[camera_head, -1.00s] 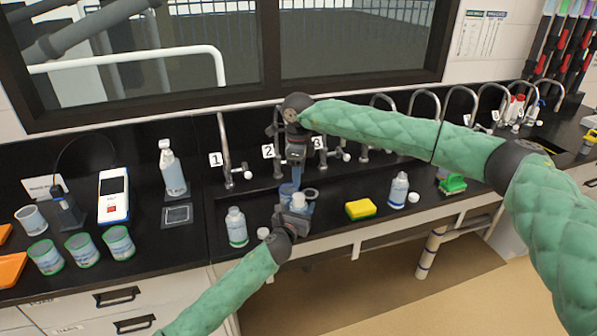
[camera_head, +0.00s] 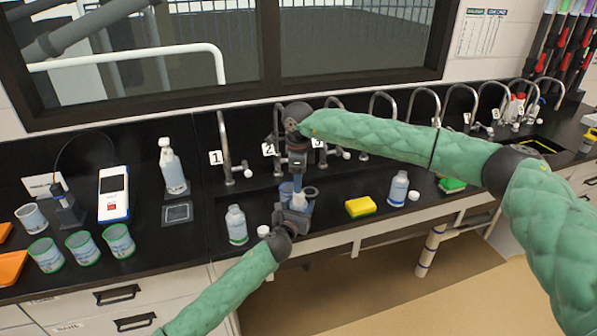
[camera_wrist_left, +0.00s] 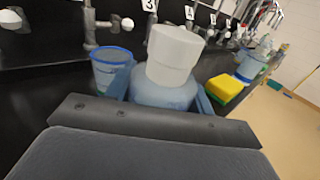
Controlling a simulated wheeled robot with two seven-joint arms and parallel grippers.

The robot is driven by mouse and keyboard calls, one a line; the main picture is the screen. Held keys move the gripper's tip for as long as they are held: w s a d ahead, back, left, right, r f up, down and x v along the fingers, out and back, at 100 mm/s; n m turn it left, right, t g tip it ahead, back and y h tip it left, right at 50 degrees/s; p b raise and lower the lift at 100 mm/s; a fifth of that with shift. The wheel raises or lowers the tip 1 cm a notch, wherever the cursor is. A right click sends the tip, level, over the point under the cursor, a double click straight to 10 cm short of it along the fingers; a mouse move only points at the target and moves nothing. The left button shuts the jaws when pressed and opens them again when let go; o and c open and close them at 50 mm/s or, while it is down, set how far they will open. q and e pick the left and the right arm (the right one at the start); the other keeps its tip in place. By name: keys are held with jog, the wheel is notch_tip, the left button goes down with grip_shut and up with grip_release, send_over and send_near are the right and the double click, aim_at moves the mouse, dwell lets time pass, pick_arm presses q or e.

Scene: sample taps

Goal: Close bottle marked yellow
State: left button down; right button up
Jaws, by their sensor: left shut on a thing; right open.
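My left gripper (camera_head: 294,217) is shut around a pale blue bottle (camera_wrist_left: 160,93). The bottle is upright, with a wide white cap-like top (camera_wrist_left: 172,52) that shows large in the left wrist view. In the head view, its small white top (camera_head: 299,203) shows at the left gripper. My right gripper (camera_head: 297,172) is open and points down just above this bottle. The right gripper does not show in the left wrist view. No yellow mark can be made out on the held bottle.
A blue cup (camera_head: 286,190) stands close behind the held bottle; it also shows in the left wrist view (camera_wrist_left: 110,70). Other bottles stand left (camera_head: 236,226) and right (camera_head: 398,188), with loose white caps (camera_head: 263,231) (camera_head: 413,196) beside them. A yellow sponge (camera_head: 360,207) lies right. Taps line the back.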

notch_tip(320, 180, down, 5)
jog(key=shift+r, duration=0.1)
dwell(0.3)
jog(key=c, duration=1)
jog(key=shift+c, duration=0.2)
jog(key=o, duration=1.2)
jog(key=shift+c, duration=0.2)
notch_tip(320, 180, up, 12)
